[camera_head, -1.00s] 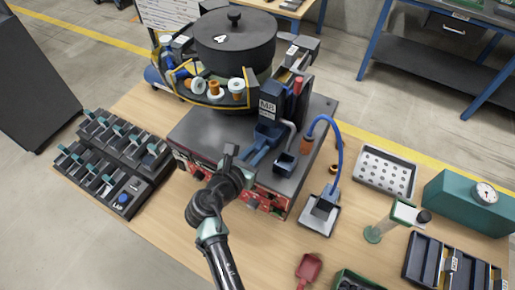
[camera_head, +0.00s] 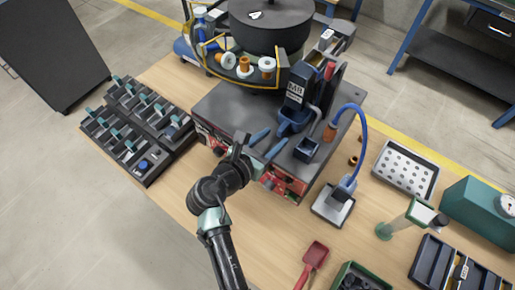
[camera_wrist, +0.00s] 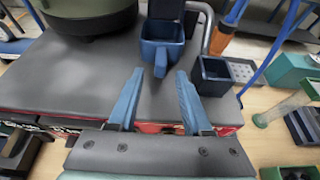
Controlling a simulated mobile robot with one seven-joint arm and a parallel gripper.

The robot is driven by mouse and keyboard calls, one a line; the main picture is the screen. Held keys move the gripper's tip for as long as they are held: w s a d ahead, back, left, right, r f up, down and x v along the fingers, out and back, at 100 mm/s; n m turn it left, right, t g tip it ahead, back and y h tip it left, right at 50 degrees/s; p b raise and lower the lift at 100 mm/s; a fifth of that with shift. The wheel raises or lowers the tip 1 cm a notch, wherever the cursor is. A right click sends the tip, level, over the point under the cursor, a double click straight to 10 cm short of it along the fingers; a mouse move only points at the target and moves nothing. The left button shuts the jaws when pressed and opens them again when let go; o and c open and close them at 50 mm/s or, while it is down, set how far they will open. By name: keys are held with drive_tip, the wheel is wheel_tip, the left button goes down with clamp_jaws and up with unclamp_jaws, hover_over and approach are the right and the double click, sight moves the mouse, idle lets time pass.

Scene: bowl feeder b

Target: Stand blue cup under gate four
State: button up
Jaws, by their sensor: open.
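The blue cup (camera_wrist: 158,32) sits at the foot of the dark feeder tower (camera_head: 300,85), its handle pointing towards me in the wrist view. It also shows in the head view (camera_head: 291,124). It looks upright; whether it is exactly below an outlet is hidden. My gripper (camera_wrist: 156,95) is open and empty over the grey machine top. The handle lies ahead of and between the fingertips, with a small gap. In the head view my gripper (camera_head: 267,143) is left of and nearer than the cup. The black bowl (camera_head: 268,20) bears a 4; I cannot read a gate number.
A dark blue square bin (camera_wrist: 212,76) stands just right of the cup and the right finger. A blue hose (camera_head: 365,135) arches to the right. The grey machine top (camera_head: 235,110) is clear on the left. A lever rack (camera_head: 135,125) stands further left.

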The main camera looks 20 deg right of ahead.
drive_tip(key=v, duration=0.8)
drive_tip(key=w+a+r+m+t+y, duration=0.1)
drive_tip(key=w+r+m+t+y, duration=0.2)
drive_tip(key=r, duration=0.6)
drive_tip(key=w+a+r+m+t, duration=0.2)
drive_tip(key=w+r+m, duration=0.2)
drive_tip(key=r+m, duration=0.3)
drive_tip(key=w+a+r+m+t+y, duration=0.1)
drive_tip(key=w+r+m+t+y, duration=0.15)
drive_tip(key=r, duration=0.75)
drive_tip(key=s+a+r+m+t+y, duration=0.1)
drive_tip(key=s+r+m+t, duration=0.2)
drive_tip(key=r, duration=0.7)
drive_tip(key=s+a+r+m+t+y, duration=0.1)
drive_tip(key=s+r+m+t, duration=0.3)
drive_tip(key=r, duration=0.6)
drive_tip(key=s+a+r+m+t+y, duration=0.1)
drive_tip(key=s+r+m+t+y, duration=0.2)
drive_tip(key=s+r+m, duration=0.3)
wheel_tip(320, 180, up, 4)
drive_tip(key=shift+s+a+f+t, duration=0.1)
drive_tip(key=shift+s+a+t, duration=0.35)
drive_tip(key=shift+t, duration=0.3)
drive_tip(key=shift+f, duration=0.1)
